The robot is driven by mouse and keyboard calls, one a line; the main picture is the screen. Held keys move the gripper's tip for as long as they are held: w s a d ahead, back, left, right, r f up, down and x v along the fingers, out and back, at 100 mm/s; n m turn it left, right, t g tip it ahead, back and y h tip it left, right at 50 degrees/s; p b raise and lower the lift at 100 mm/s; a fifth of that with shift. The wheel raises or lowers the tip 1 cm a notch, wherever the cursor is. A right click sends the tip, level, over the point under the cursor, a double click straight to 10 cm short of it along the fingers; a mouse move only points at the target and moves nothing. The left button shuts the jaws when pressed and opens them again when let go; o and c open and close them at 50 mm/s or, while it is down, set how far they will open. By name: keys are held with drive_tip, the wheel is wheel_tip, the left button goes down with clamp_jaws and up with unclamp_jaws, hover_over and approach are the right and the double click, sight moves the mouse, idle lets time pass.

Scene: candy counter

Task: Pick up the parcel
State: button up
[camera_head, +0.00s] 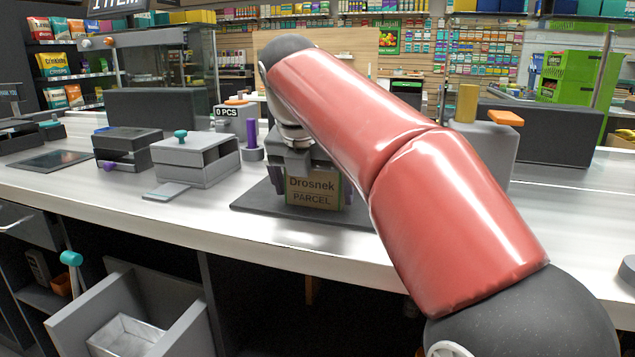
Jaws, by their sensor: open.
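The parcel (314,194) is a small brown box with a green edge and a label reading "Drosnek PARCEL". It stands upright on a dark flat mat (262,205) on the counter. My gripper (307,172) is above and around the parcel, with a dark finger showing at its left side and another at its right. The jaws look apart. I cannot tell whether the fingers touch the parcel. My red arm hides the area to the right of and behind the parcel.
The white counter (200,215) is clear in front of the mat. A grey box (196,160) and a purple post (251,140) stand to the left. A grey block (487,150) with yellow and orange parts stands to the right. An open drawer (130,315) is below left.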

drive_tip(key=c, duration=1)
drive_tip(key=shift+r, duration=0.1)
